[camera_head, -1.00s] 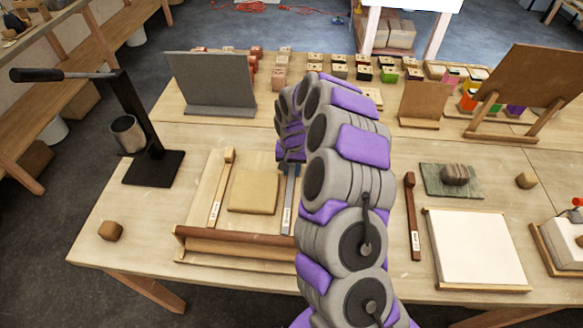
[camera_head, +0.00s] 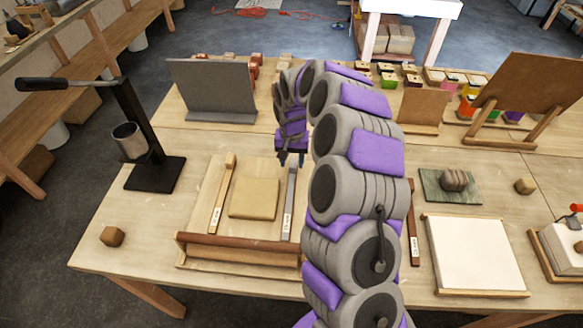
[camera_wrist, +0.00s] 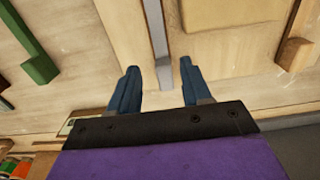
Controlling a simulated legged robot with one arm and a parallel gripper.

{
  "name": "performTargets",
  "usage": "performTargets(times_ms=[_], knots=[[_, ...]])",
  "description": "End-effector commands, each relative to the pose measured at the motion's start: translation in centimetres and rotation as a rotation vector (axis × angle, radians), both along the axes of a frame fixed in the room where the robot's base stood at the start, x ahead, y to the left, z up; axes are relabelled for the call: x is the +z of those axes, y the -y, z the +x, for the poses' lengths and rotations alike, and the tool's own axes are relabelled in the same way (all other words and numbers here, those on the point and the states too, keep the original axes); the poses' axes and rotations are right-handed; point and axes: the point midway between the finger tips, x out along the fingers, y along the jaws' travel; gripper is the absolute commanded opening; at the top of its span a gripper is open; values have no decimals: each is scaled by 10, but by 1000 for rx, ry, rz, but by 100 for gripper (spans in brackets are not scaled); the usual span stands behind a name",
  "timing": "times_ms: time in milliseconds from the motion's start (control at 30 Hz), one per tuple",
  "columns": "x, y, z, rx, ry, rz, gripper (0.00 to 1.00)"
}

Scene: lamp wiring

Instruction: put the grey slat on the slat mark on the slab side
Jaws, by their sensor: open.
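The grey slat (camera_head: 289,208) lies lengthwise on the light wooden board (camera_head: 208,250), just right of the square tan slab (camera_head: 254,198), with a narrow gap between them. It has a white label near its front end. My gripper (camera_head: 291,160) is above the slat's far end, pointing down. In the wrist view my gripper (camera_wrist: 159,68) is open, its blue fingers on either side of the slat's end (camera_wrist: 155,30) and apart from it. The tan slab (camera_wrist: 235,12) shows at the top. I cannot make out a slat mark.
A wooden stick (camera_head: 222,195) lies left of the slab, and a brown bar (camera_head: 240,249) runs along the board's front. A grey upright panel (camera_head: 213,88) stands behind. A black lever stand (camera_head: 155,172) is at left. A white panel (camera_head: 473,252) lies at right.

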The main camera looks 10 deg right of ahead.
Motion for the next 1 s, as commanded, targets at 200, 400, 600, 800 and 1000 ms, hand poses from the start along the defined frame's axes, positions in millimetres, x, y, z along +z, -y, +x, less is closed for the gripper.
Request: performTargets(times_ms=[200,400,600,800,1000], knots=[[40,0,1,-1,4,1,48],[47,-1,0,2,0,1,48],[74,-13,-25,58,-3,28,48],[125,-30,-87,179,-12,60,48],[161,-33,-161,274,-36,63,48]])
